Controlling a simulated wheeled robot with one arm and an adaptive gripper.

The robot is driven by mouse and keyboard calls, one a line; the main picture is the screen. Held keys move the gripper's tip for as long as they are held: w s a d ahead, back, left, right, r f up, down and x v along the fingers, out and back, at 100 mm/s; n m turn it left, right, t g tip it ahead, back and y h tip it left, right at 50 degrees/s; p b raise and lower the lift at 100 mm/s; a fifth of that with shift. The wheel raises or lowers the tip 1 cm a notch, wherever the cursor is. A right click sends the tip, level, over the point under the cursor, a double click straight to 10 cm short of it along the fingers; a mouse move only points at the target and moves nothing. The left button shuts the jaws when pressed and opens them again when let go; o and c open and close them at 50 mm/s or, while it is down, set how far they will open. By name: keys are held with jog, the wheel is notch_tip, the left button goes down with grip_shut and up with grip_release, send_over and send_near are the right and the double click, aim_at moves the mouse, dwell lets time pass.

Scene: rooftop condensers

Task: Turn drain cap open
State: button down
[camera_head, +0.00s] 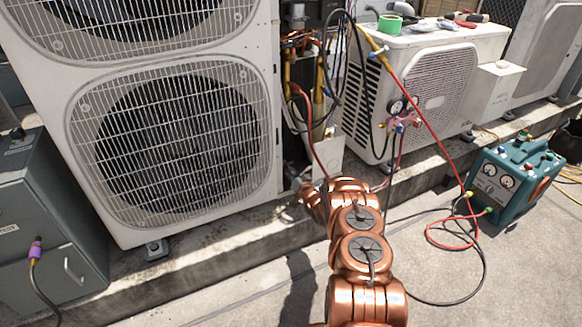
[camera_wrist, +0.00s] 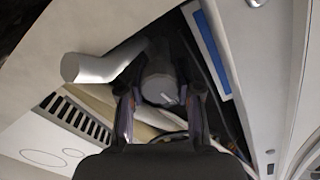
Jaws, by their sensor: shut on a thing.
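The drain cap (camera_wrist: 160,88) is a round grey cap with a small light mark on its face, in the middle of the wrist view. My gripper (camera_wrist: 160,98) has one dark finger on each side of the cap and is shut on it. In the head view my copper-coloured arm reaches forward to the foot of the large white condenser (camera_head: 180,130), near its right lower corner. The cap and the fingertips are too small or hidden to make out there.
A light grey pipe (camera_wrist: 90,68) sticks out left of the cap in the wrist view. Hoses and pipes (camera_head: 318,95) crowd the gap between the condensers. A smaller condenser (camera_head: 440,75) stands right, a teal gauge machine (camera_head: 510,180) on the floor, and a grey cabinet (camera_head: 45,220) left.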

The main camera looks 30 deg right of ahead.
jog(key=m+p, duration=0.1)
jog(key=m, duration=0.3)
jog(key=shift+d+m, duration=0.1)
jog(key=shift+m, duration=0.3)
jog(key=m+p, duration=0.1)
jog(key=m, duration=0.4)
jog(key=shift+d+m, duration=0.1)
jog(key=shift+m, duration=0.6)
jog(key=c, duration=0.8)
grip_release()
jog(key=shift+f, duration=0.1)
jog(key=shift+o, duration=0.2)
jog(key=shift+s, duration=0.1)
jog(key=shift+s+f, duration=0.15)
jog(key=shift+s, duration=0.7)
jog(key=s+a, duration=0.1)
jog(key=s, duration=0.9)
